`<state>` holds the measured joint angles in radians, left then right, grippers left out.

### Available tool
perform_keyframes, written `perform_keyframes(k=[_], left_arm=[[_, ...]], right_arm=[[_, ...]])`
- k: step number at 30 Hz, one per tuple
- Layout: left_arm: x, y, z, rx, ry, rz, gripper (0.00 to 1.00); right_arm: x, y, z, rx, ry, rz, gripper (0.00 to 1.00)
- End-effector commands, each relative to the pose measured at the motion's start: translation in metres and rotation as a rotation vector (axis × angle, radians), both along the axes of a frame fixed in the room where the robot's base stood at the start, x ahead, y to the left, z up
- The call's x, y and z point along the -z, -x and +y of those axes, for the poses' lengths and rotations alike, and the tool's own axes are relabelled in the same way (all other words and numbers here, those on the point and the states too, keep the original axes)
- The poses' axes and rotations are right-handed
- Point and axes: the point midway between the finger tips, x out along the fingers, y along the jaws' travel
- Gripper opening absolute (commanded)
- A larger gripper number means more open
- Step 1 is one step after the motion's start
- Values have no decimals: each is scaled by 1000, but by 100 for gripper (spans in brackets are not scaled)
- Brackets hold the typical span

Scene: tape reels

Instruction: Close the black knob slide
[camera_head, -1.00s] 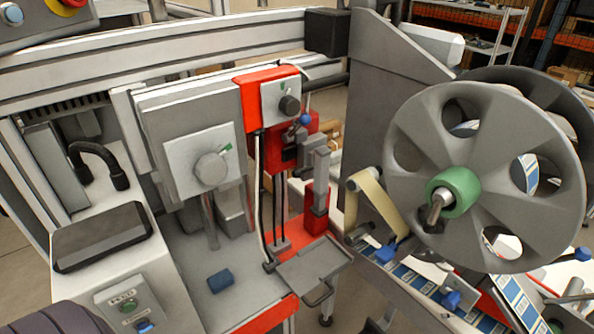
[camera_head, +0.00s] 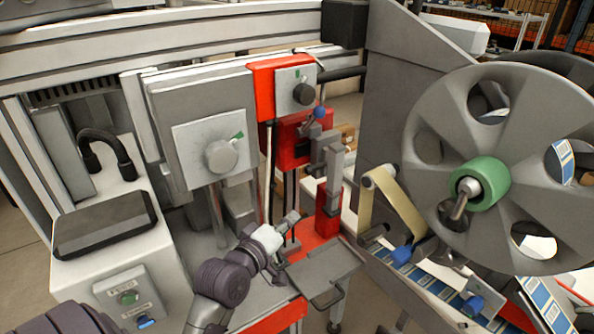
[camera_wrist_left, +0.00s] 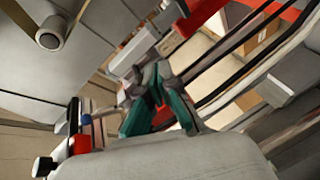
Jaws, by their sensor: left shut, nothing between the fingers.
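My left gripper (camera_head: 291,229) is well below the knob, in front of the unit's vertical rods and apart from the knob. It is shut and empty. In the left wrist view its teal fingers (camera_wrist_left: 160,106) point towards the machine's rods. My right gripper is not in view.
A grey tray with a dark handle (camera_head: 328,298) lies just right of my left gripper. A large grey reel (camera_head: 425,140) with a green hub stands at the right. A grey knob (camera_head: 221,156) is on the left panel. A dark screen (camera_head: 105,224) stands at the left.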

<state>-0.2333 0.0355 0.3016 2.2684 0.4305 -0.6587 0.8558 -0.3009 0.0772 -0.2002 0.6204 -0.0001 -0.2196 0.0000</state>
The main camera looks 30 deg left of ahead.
Motion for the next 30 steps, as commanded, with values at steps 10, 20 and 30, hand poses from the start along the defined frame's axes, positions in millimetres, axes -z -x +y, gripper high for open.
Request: perform_keyframes(k=[10,20,30], left_arm=[[-54,-24,43,-107,237,-240,0],[-58,-83,50,-106,233,-236,0],[-57,-107,53,-106,232,-235,0]], right_arm=[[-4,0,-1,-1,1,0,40],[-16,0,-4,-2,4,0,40],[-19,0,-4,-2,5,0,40]])
